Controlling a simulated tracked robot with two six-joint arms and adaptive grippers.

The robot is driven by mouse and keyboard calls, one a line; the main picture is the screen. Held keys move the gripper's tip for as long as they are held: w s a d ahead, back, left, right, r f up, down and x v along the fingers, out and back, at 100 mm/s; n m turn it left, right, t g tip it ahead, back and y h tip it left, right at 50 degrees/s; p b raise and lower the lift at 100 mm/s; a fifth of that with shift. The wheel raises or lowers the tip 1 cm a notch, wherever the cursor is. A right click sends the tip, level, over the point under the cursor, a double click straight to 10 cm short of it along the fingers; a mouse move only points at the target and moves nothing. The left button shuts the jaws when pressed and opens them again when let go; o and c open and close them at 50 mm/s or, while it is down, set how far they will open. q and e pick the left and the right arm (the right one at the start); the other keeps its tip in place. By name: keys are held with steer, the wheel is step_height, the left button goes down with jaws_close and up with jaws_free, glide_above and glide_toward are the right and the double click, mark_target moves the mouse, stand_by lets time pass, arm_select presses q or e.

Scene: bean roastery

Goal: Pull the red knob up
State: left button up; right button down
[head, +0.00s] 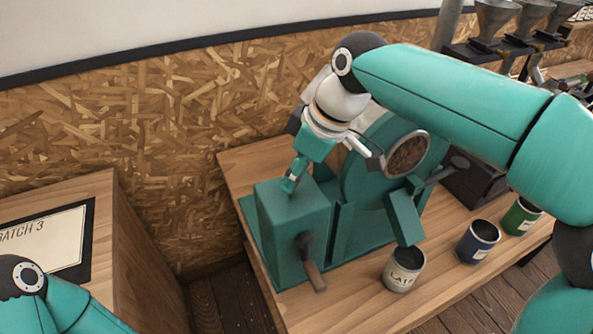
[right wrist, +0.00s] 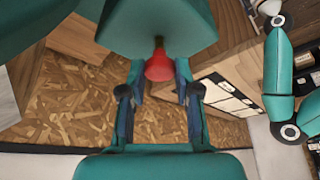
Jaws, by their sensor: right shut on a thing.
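The red knob (right wrist: 160,68) sits on a short dark stem on top of the green roaster's box-shaped housing (head: 290,217). My right gripper (head: 291,183) reaches down to the top of that housing. In the right wrist view its two fingers stand on either side of the knob, and it is shut on it. In the head view the fingers hide the knob. My left gripper is out of view; only part of my left arm shows at the lower left.
A dark crank handle (head: 313,268) sticks out of the housing's front. A cream can (head: 403,270), a blue can (head: 477,243) and a green can (head: 520,217) stand on the wooden bench (head: 350,315). A framed "Batch 3" board (head: 50,240) is at left.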

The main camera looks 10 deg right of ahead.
steer(key=shift+w+r, duration=0.1)
steer(key=shift+r, duration=0.35)
steer(key=c, duration=1)
jaws_free()
steer(key=shift+o, duration=0.9)
steer(key=shift+f, duration=0.1)
steer(key=v, duration=1.2)
steer(key=shift+d+f, duration=0.1)
steer(key=shift+f, duration=0.05)
